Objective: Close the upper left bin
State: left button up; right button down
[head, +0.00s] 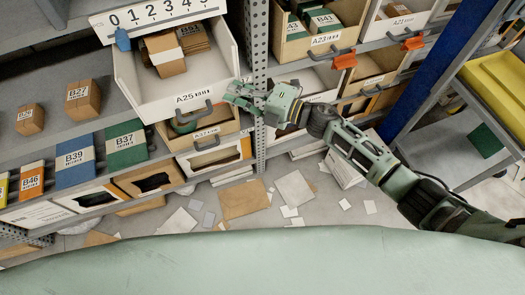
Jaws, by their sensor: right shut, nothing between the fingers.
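The upper left bin is a white drawer labelled A25 (140,88), pulled well out from the rack. Brown cardboard boxes (163,50) lie inside it, and a dark handle (195,112) is on its front panel. My right gripper (234,94) is shut and empty beside the right end of the bin's front, close to the handle. I cannot tell whether it touches the bin. My left gripper is not in view.
A brown bin (192,136) sits below A25. A perforated rack post (257,55) stands right of the gripper, with open bins like A23 (322,41) beyond. Boxes such as B37 (124,139) fill the left shelf. Papers (243,200) litter the floor.

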aim_at(238, 77)
jog(key=w+b, duration=0.1)
jog(key=w, duration=0.1)
jog(key=w+a+b, duration=0.1)
jog(key=w+b, duration=0.1)
jog(key=w+a+b, duration=0.1)
jog(key=w, duration=0.2)
jog(key=shift+a+f, duration=0.15)
jog(key=shift+w+a+b, duration=0.15)
jog(key=shift+w+b, duration=0.3)
jog(key=shift+w, duration=0.15)
jog(key=shift+r, duration=0.3)
